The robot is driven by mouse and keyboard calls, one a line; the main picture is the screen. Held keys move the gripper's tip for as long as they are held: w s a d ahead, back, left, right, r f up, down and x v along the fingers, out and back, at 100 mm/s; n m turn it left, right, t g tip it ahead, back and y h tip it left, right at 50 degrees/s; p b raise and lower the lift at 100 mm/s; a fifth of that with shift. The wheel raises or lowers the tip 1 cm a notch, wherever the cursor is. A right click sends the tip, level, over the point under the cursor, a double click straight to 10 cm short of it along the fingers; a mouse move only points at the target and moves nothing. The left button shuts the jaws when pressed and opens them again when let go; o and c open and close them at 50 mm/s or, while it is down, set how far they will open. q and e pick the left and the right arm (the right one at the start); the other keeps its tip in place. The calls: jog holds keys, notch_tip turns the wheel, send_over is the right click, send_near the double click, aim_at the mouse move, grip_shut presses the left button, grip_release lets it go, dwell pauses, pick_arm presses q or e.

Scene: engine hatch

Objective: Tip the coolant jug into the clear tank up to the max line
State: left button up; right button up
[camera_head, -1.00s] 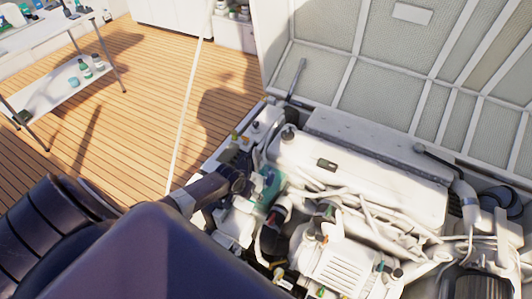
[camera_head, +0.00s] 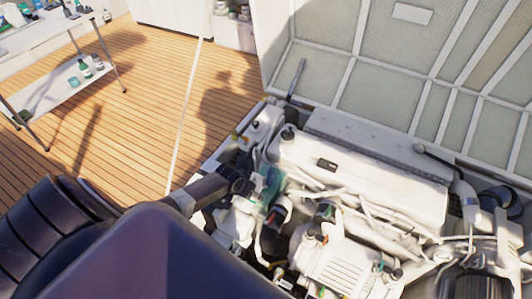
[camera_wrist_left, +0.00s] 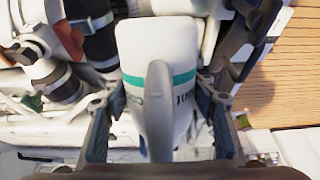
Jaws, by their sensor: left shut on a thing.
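The coolant jug (camera_wrist_left: 158,55) is white with a teal band, dark lettering and a grey handle, and it fills the middle of the left wrist view. My left gripper (camera_wrist_left: 160,115) is shut on it, with a dark finger on each side. In the head view my left gripper (camera_head: 236,182) is over the left side of the engine bay. A blurred teal patch (camera_head: 268,184) shows just beside it; I cannot tell whether this is jug or tank. I cannot make out the clear tank or its max line. The jug's mouth is hidden. My right gripper is not in view.
The white engine (camera_head: 360,170) with hoses and pipes lies right of the gripper. The raised hatch lid (camera_head: 390,75) stands behind it. A table with bottles on its lower shelf (camera_head: 60,88) stands at the far left. The wooden deck (camera_head: 140,130) between is clear.

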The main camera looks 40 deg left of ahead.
pick_arm(q)
jog(key=shift+r+t, duration=0.1)
jog(key=shift+t, duration=0.8)
jog(key=shift+r+t, duration=0.15)
jog(key=shift+t, duration=0.55)
jog(key=shift+w+r+t, duration=0.1)
jog(key=shift+r+t, duration=0.15)
jog(key=shift+t, duration=0.15)
